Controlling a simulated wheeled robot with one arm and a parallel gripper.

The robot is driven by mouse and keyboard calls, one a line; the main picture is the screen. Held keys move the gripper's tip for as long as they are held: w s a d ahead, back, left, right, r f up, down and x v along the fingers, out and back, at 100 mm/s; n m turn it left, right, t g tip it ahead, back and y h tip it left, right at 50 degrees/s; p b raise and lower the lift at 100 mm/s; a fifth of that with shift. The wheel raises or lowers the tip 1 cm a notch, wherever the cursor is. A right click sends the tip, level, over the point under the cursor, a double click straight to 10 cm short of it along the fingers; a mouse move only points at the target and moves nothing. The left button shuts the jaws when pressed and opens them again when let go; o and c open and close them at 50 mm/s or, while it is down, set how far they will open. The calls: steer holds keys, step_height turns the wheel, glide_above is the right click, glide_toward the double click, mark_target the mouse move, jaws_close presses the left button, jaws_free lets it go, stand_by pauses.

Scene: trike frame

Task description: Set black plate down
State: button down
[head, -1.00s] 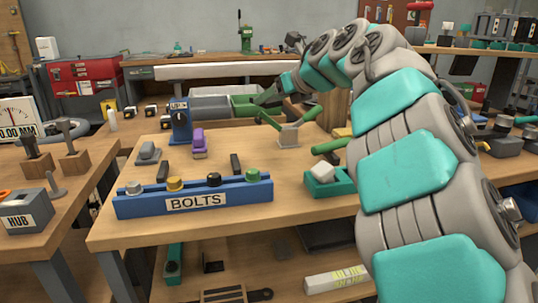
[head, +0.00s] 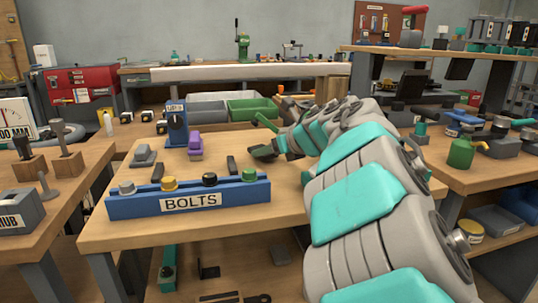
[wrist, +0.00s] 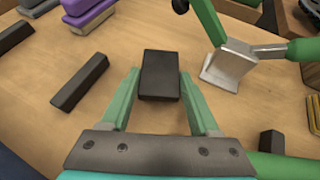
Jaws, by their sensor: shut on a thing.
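The black plate (wrist: 159,76) is a small dark rectangular block in the middle of the wrist view. My gripper (wrist: 159,84) has one green finger on each side of it and is shut on it. The plate is over the wooden bench top; whether its underside touches the wood cannot be told. In the head view my gripper (head: 264,151) is low over the bench, right of the purple block.
A black bar (wrist: 80,82) lies left of the plate. A silver block with green handles (wrist: 228,64) stands close on the right. The purple block (head: 195,147) and blue BOLTS rack (head: 188,197) are on the bench (head: 125,232). Bare wood lies around the plate.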

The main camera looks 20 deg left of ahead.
steer(key=shift+f, duration=0.35)
steer(key=shift+f, duration=0.1)
steer(key=shift+f, duration=0.15)
steer(key=shift+c, duration=0.6)
jaws_free()
steer(key=shift+r, duration=0.2)
